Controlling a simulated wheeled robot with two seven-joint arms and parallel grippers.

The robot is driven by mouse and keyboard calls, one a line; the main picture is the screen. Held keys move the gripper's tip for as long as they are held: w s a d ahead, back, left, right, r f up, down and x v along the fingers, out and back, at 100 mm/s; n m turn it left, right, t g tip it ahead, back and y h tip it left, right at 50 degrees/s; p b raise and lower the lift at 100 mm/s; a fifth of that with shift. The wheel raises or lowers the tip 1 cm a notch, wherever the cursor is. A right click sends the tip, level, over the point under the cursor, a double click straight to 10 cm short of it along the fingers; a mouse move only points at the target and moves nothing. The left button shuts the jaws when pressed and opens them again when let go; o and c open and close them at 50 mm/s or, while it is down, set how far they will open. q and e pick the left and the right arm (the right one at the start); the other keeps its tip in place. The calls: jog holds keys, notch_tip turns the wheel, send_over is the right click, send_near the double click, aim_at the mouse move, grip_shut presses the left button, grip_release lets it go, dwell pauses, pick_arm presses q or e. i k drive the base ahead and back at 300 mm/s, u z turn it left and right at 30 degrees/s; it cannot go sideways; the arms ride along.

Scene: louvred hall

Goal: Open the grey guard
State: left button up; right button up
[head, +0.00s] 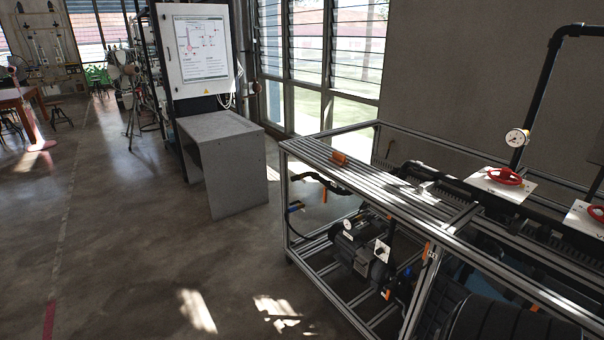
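I cannot tell for certain which thing is the grey guard. A grey box-like stand (238,178) with a flat top and an open left side stands on the floor below a white panel. A metal-framed test rig (345,171) with a slatted top fills the right side. A dark motor or pump (358,252) sits inside its lower frame, with grey parts on it. No guard shows clearly on the rig. Neither of my grippers is in view.
A white cabinet (203,48) with a diagram stands behind the grey stand. Red handwheels (506,176) and a gauge (517,137) are on the rig's piping. A wooden table (18,98) is at the far left. The floor (110,230) at left is clear.

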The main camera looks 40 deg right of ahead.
aim_at(362, 257)
jog(key=z, duration=0.4)
jog(key=i, duration=1.6)
jog(key=z, duration=1.75)
jog(key=i, duration=1.1)
jog(key=z, duration=0.75)
